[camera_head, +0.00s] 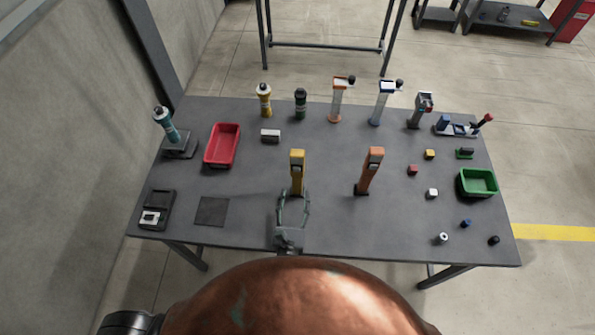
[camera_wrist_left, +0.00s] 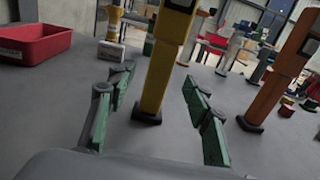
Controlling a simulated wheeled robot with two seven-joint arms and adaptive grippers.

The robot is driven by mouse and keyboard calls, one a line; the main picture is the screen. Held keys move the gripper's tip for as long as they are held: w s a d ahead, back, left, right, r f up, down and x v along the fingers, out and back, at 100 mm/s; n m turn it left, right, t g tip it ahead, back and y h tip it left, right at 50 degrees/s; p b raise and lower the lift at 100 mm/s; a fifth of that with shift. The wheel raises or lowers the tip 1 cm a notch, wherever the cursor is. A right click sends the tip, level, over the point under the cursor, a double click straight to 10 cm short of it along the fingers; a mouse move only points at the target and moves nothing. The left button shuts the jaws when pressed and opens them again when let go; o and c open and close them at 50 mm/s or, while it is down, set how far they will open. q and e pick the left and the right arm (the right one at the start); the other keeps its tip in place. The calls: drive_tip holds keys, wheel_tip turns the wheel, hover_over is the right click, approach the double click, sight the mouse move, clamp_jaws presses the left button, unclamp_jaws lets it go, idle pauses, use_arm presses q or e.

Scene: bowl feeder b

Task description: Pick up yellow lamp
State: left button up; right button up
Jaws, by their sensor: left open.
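The yellow lamp (camera_head: 297,170) stands upright near the middle of the grey table. It is also large in the left wrist view (camera_wrist_left: 162,65), where its top is cut off by the frame edge. My left gripper (camera_head: 292,197) is open just in front of the lamp's lower part. In the left wrist view the green-padded fingers of my left gripper (camera_wrist_left: 158,110) are spread, with the lamp's post beyond and between them. I cannot tell whether any finger touches it. My right gripper is not in view.
An orange lamp (camera_head: 370,170) stands to the right. A red tray (camera_head: 237,146) lies to the left, and a green bin (camera_head: 478,193) at the right edge. A flat dark square (camera_head: 211,211) lies front left.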

sight(297, 183)
use_arm(q)
drive_tip(key=w, duration=0.3)
drive_tip(key=shift+w+d, duration=0.1)
drive_tip(key=shift+w, duration=1.05)
drive_tip(key=c, duration=1.1)
clamp_jaws()
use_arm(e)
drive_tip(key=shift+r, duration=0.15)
